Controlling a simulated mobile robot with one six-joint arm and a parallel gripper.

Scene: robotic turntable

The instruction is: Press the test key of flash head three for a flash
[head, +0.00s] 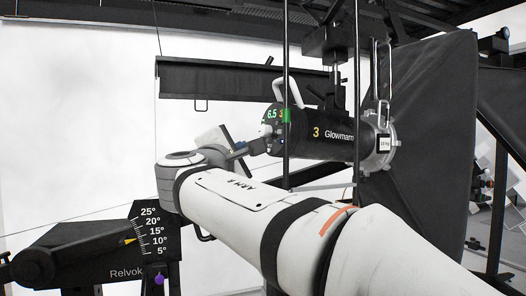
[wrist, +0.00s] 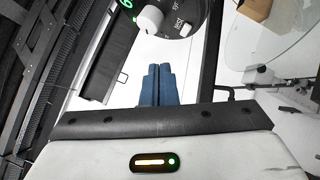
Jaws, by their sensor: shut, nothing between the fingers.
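Flash head three (head: 310,135) is a black cylinder marked "3 Glowmann", hanging from a dark mount in the head view. Its rear panel, with a green "6.5" readout, faces left. In the wrist view the dark round panel (wrist: 186,8) shows at the top, cut off by the frame edge, with a pale knob (wrist: 150,18) and a "test" label (wrist: 178,22).
A black softbox (head: 425,120) is fixed at the flash head's right end. A dark bar (head: 220,79) hangs behind, and thin vertical rods pass near the head. A black angle-scale stand (head: 150,245) marked "Relvok" is at lower left. A white backdrop fills the left.

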